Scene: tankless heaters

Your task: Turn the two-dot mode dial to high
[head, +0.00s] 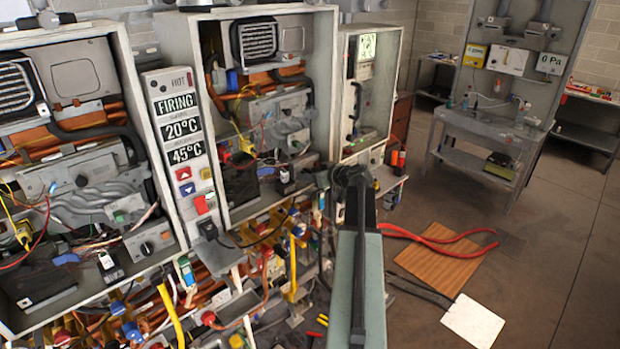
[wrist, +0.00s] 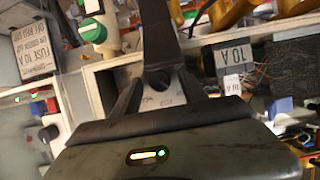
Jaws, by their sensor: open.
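A dark round dial (head: 147,248) sits on a small grey box low in the left open heater cabinet, in the head view. Its dots and setting are too small to read, so I cannot tell whether it is the two-dot mode dial. My gripper (head: 350,176) is at the end of my arm, right of the middle cabinet's lower edge and well right of that dial. In the wrist view my gripper (wrist: 158,82) is open and nothing shows held in it.
A display panel (head: 181,128) reads FIRING, 20°C and 45°C between the left and middle cabinets. Pipes, cables and valves crowd the area below. A wooden board (head: 440,256) and a white sheet (head: 472,321) lie on the floor.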

